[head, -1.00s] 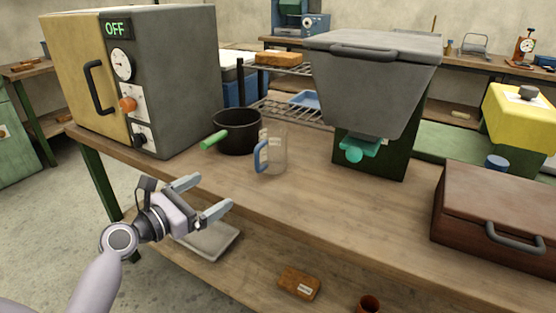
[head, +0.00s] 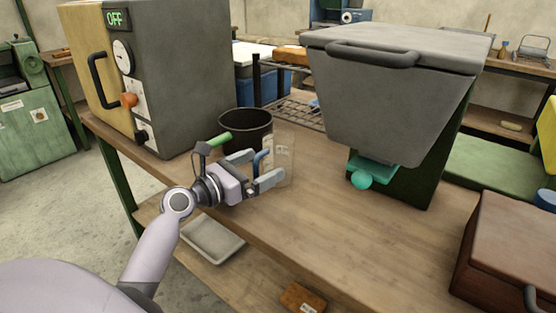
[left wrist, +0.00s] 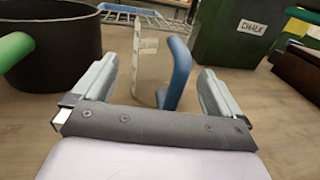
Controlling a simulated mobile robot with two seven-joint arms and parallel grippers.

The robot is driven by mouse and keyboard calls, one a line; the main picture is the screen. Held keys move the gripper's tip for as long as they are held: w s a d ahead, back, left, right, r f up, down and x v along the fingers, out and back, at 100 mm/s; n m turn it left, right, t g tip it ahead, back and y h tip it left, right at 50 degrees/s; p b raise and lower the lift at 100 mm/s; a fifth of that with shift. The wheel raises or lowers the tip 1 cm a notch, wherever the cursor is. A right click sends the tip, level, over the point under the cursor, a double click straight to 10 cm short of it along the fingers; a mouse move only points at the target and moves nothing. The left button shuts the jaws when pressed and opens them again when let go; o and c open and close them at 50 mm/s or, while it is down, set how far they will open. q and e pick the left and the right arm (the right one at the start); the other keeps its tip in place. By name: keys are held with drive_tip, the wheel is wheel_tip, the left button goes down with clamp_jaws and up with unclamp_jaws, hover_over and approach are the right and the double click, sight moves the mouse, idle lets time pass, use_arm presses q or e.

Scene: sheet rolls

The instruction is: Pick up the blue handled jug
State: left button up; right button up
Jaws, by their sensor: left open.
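The blue handled jug has a clear body (head: 283,158) and a blue handle (head: 262,162). It stands upright on the wooden bench. My left gripper (head: 262,168) is open at the jug's handle side, with one finger on each side of the handle in the head view. In the left wrist view the blue handle (left wrist: 177,75) stands between the open fingers (left wrist: 155,90), nearer the right finger, and the clear body (left wrist: 147,55) is just beyond it. I cannot tell whether a finger touches the handle. My right gripper is not in view.
A black pot (head: 246,127) with a green handle stands close behind the jug. A grey oven (head: 180,75) is at the left. A grey hopper (head: 395,95) with a teal outlet (head: 372,168) is at the right. The bench front (head: 340,220) is clear.

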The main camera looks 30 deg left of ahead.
sight(266, 163)
use_arm(q)
drive_tip(key=shift+x, duration=1.5)
drive_tip(key=c, duration=1.1)
